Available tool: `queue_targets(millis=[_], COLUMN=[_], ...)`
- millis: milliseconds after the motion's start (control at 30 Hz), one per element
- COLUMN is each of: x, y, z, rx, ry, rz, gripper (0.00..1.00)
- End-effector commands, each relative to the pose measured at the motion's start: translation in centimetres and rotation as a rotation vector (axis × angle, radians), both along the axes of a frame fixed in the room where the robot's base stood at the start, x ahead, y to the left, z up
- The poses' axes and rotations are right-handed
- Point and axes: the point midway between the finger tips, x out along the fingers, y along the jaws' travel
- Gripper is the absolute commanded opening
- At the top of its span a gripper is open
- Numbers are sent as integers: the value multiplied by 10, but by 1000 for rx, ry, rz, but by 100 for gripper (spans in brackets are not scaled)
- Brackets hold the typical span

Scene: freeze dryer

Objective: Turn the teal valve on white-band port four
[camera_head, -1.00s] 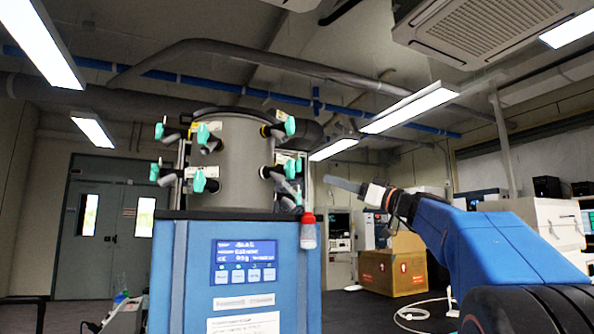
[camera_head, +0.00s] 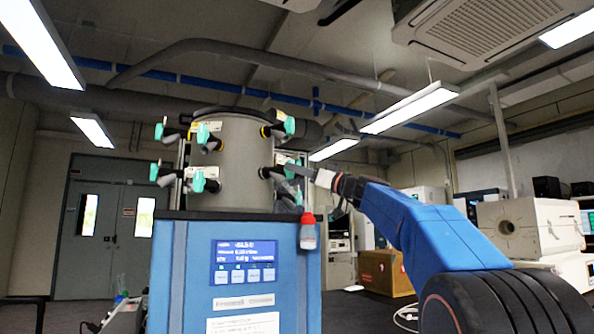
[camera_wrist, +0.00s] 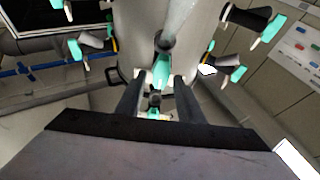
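The freeze dryer's grey drum (camera_head: 242,155) carries several ports with teal valves. My gripper (camera_head: 292,170) is at the lower right port, its fingertips overlapping the teal valve (camera_head: 289,168) there. In the wrist view my gripper (camera_wrist: 158,88) has its two dark fingers apart, with a teal valve handle (camera_wrist: 161,70) between or just beyond the tips. I see gaps beside the handle; contact is not clear. A second teal piece (camera_wrist: 155,114) shows lower between the fingers. The band colour and number of this port are not readable.
An upper right teal valve (camera_head: 289,125) sits above. Other valves (camera_head: 198,181) are to the left.

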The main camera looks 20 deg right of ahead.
Motion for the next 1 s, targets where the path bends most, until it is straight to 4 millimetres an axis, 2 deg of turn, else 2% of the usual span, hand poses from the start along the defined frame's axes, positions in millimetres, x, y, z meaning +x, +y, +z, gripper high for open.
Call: queue_targets(millis=[367, 400, 533, 1000], x=[5, 5, 5, 4], y=[4, 4, 4, 4], z=[3, 3, 2, 3], rx=[0, 0, 0, 62], ry=[0, 0, 0, 36], rz=[1, 1, 1, 0], gripper=[34, 32, 1, 0])
